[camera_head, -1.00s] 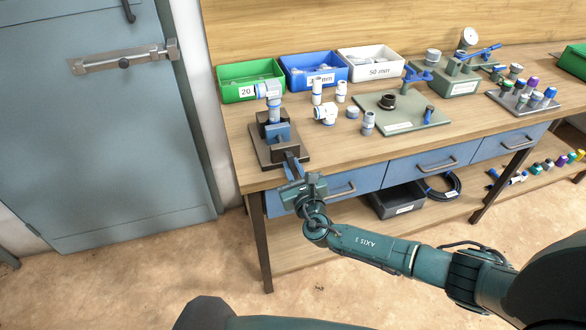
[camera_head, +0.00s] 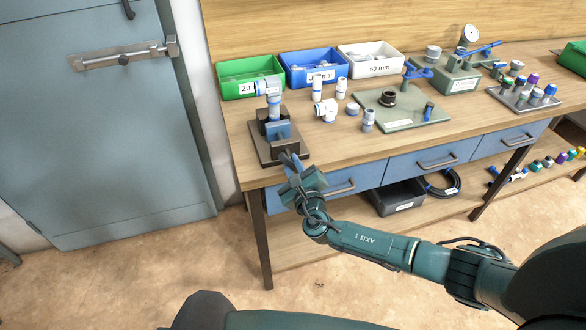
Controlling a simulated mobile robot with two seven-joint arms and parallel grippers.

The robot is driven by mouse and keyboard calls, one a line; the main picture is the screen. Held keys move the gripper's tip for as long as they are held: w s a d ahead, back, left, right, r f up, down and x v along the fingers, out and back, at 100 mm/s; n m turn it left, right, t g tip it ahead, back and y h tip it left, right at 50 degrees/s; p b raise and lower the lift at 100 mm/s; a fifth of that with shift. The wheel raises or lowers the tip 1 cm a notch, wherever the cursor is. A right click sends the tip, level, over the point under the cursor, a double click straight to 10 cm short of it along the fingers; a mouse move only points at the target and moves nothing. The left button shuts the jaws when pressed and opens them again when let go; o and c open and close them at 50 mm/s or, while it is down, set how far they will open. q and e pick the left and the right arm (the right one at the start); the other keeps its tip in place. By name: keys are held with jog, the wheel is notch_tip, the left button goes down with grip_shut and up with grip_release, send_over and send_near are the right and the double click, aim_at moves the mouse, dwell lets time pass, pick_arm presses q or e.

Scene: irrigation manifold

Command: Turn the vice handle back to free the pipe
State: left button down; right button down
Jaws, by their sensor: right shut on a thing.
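The vice (camera_head: 287,148) stands at the left front corner of the workbench, with a dark base and blue jaw parts. A pipe with a white and blue tee fitting (camera_head: 270,90) stands upright in it, its lower end hidden between the jaws. My right gripper (camera_head: 291,163) reaches the front of the vice at the bench edge, and is shut on the vice handle (camera_head: 287,157). The fingers and wrist hide most of the handle. I cannot tell how wide the jaw gap is. My left gripper is not in view.
Green (camera_head: 250,78), blue (camera_head: 314,70) and white (camera_head: 370,60) bins line the back. Loose white fittings (camera_head: 326,109) and a green plate (camera_head: 402,112) lie right of the vice. Drawers (camera_head: 430,160) are below the bench top. The floor in front is clear.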

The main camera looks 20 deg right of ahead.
jog(key=n, duration=0.3)
jog(key=n, duration=0.2)
jog(key=shift+n, duration=0.3)
jog(key=c, duration=1.9)
grip_release()
jog(key=shift+n, duration=0.3)
jog(key=o, duration=0.6)
jog(key=shift+s, duration=0.1)
jog(key=s, duration=0.6)
jog(key=shift+s+d, duration=0.1)
jog(key=shift+s, duration=0.3)
